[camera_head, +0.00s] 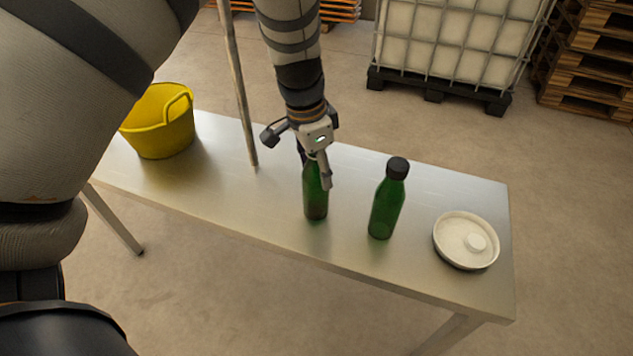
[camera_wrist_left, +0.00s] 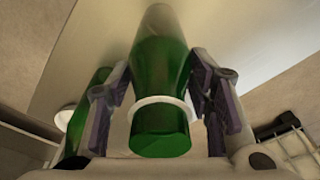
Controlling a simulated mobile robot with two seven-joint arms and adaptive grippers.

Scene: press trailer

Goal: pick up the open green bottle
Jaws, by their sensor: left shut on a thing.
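A green bottle (camera_head: 315,198) stands upright at the middle of the metal table, its top hidden by my left gripper. My left gripper (camera_head: 320,172) comes down on it from above and is shut on it. In the left wrist view, the same green bottle (camera_wrist_left: 160,65) lies between the two fingers (camera_wrist_left: 160,108), with a white ring around it, and no cap shows. I cannot tell whether its base touches the table. A second green bottle (camera_head: 386,205) with a black cap stands to the right, apart from the gripper. My right gripper is not in view.
A thin upright pole (camera_head: 240,90) rises behind the bottle. A caged white tank (camera_head: 450,40) and wooden pallets (camera_head: 590,60) stand beyond.

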